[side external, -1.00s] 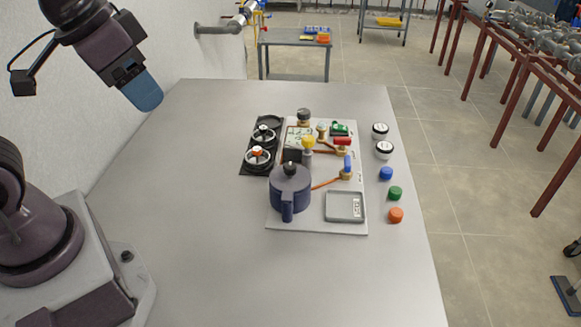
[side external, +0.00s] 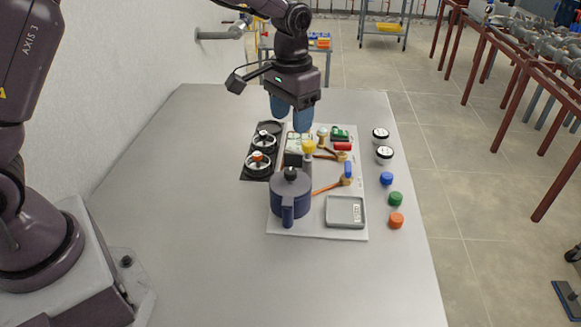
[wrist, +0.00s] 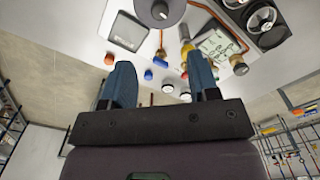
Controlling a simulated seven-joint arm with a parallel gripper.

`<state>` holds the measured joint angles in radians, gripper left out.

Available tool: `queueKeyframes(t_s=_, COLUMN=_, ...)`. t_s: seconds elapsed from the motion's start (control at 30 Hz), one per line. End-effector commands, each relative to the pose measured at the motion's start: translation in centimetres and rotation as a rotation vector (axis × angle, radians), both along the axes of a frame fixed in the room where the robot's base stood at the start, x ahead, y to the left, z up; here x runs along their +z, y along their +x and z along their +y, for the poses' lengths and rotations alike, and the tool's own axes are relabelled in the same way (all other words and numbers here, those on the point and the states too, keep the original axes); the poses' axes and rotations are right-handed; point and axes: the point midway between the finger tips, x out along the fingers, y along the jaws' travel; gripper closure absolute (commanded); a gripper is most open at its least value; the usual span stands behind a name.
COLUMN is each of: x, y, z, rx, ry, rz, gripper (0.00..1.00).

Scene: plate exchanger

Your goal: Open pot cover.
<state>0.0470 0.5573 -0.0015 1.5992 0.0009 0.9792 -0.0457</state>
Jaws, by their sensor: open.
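The dark blue pot (side external: 290,197) stands on the white board, with its handle toward the front. Its cover (side external: 290,182) with a black knob (side external: 290,174) is on top. The pot also shows at the top of the wrist view (wrist: 160,12), cut by the frame edge. My gripper (side external: 290,122) is above the back part of the board, behind and higher than the pot. Its two blue fingers are apart with nothing between them; they also show in the wrist view (wrist: 160,85).
On the white board (side external: 318,228) are a grey tray (side external: 345,211), a yellow knob (side external: 309,146), and valves with copper pipes. A black panel with handwheels (side external: 258,163) lies left. Gauges (side external: 384,154) and coloured caps (side external: 396,220) line the right. The left and front table is clear.

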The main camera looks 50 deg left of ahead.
Motion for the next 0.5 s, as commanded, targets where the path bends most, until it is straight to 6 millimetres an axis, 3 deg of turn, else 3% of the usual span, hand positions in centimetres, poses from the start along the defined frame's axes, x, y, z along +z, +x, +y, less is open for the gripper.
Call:
queueKeyframes(t_s=0.17, x=-2.5, y=-0.3, z=0.0, rx=0.003, ry=0.0, rz=0.011, gripper=0.45)
queueKeyframes(t_s=0.5, x=-9.5, y=-0.3, z=0.0, rx=0.003, ry=0.0, rz=0.011, gripper=0.45)
